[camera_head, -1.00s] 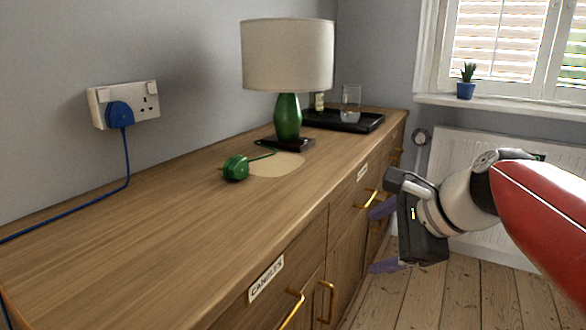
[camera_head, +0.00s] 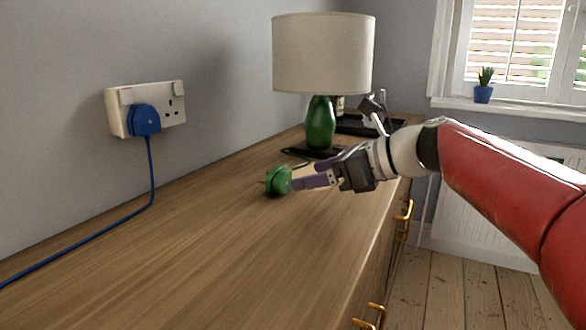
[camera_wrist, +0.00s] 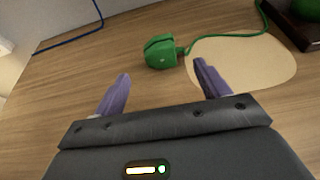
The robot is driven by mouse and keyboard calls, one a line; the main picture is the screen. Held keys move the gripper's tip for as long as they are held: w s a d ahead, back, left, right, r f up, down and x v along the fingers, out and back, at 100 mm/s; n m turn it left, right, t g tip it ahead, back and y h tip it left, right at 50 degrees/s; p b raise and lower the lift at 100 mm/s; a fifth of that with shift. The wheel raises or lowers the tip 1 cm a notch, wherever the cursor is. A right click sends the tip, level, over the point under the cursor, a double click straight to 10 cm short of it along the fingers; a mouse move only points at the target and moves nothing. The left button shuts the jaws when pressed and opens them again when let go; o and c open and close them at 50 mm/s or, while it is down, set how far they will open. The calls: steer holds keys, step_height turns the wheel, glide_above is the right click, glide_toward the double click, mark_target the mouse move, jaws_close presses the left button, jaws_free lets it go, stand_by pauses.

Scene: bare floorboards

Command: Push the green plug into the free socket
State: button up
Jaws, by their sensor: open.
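The green plug (camera_head: 278,181) lies on the wooden sideboard top, its brass pins pointing left towards the wall. Its green cord runs back to the lamp. In the wrist view the plug (camera_wrist: 160,52) is just beyond the fingertips, roughly between their lines. My gripper (camera_head: 303,181) is open and empty, low over the sideboard at the plug's right side. Its purple fingers (camera_wrist: 160,85) are spread apart in the wrist view. The white double wall socket (camera_head: 176,94) has a blue plug (camera_head: 144,120) in its left outlet; its right outlet is free.
The green lamp (camera_head: 321,122) with a cream shade stands behind the plug. A black tray (camera_head: 352,124) lies farther back, partly hidden by my arm. A blue cord (camera_head: 150,190) runs along the wall side. The front sideboard top is clear.

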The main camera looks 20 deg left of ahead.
mark_target(286, 180)
steer(key=shift+b+x, duration=0.7)
steer(key=shift+x, duration=3.2)
steer(key=c, duration=1.2)
step_height(286, 180, up, 6)
steer(key=p, duration=0.6)
steer(key=shift+p, duration=0.3)
steer(key=shift+d, duration=0.1)
